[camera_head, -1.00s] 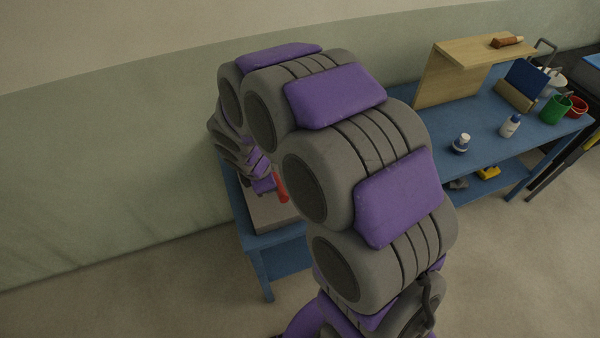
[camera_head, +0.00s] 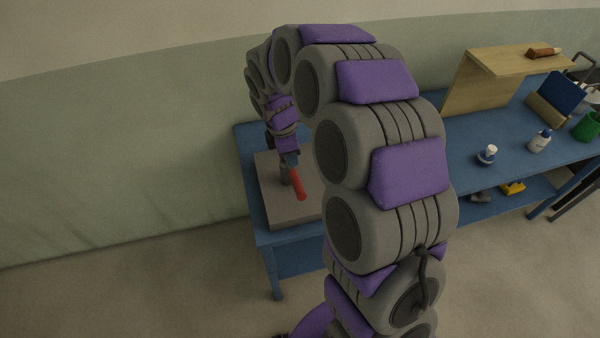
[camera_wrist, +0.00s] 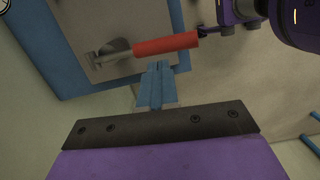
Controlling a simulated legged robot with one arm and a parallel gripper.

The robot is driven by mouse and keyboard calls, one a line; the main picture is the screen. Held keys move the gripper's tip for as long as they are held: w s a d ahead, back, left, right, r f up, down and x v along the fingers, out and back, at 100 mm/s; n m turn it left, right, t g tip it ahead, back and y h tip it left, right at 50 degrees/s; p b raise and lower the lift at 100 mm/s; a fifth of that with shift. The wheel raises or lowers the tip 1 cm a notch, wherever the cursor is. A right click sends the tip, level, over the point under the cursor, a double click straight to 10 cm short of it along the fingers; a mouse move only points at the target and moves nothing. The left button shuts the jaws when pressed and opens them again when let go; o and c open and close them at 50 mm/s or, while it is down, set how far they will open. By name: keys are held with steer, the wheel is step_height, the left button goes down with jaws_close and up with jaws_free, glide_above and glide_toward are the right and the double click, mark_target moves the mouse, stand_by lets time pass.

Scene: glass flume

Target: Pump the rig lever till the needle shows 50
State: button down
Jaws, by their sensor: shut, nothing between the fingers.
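The rig is a flat grey-brown base plate (camera_head: 285,217) on the left end of the blue table, with a lever ending in a red grip (camera_head: 297,184). In the wrist view the red grip (camera_wrist: 165,43) joins a metal rod that runs left to a bracket on the plate. My gripper (camera_wrist: 158,66) has blue fingers, shut and empty, with tips close below the red grip; I cannot tell whether they touch it. In the head view my gripper (camera_head: 291,158) is at the upper end of the grip. A round dial edge (camera_wrist: 4,5) shows at the wrist view's corner; its needle is not readable.
The blue table (camera_head: 465,155) runs right behind my arm. On it are a white-and-blue jar (camera_head: 487,154), a bottle (camera_head: 540,141), a green cup (camera_head: 587,126) and a wooden stand (camera_head: 470,90). A yellow object (camera_head: 512,188) lies on the lower shelf. Floor in front is clear.

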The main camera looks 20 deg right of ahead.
mark_target(297, 180)
steer(key=w+d+r+g+y+b, duration=0.2)
steer(key=w+d+r+y, duration=0.1)
steer(key=d+r+y, duration=0.1)
steer(key=shift+w+d+r+n+g, duration=0.3)
steer(key=shift+d+r+g, duration=0.1)
steer(key=shift+r, duration=0.5)
steer(key=shift+a, duration=0.1)
steer(key=b+x, duration=0.2)
steer(key=x, duration=1.2)
